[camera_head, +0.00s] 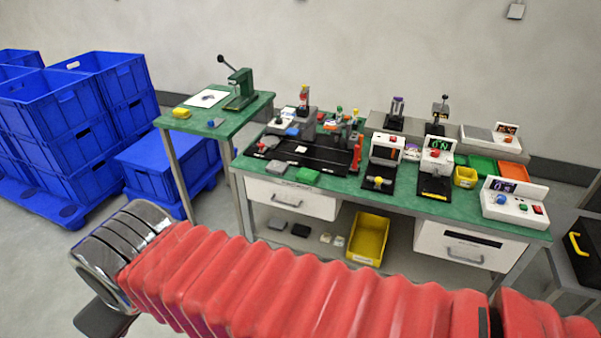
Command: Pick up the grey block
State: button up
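I cannot tell for certain which thing is the grey block. A small grey piece (270,142) sits at the left end of the green-topped workbench (340,186). My arm, in a red ribbed sleeve, crosses the foreground. A dark part of my gripper (105,318) shows at the lower left below a chrome ring. It is apart from the bench; its fingertips are hidden or out of frame.
Blue crates (58,120) are stacked at the left. A small green table (225,112) with a lever press (241,88) stands behind the bench's left end. A yellow bin (369,238) sits on the lower shelf. Several devices crowd the bench top. A dark cabinet (580,262) stands at the right.

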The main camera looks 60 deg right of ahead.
aim_at(278, 168)
jog(key=z, duration=2.05)
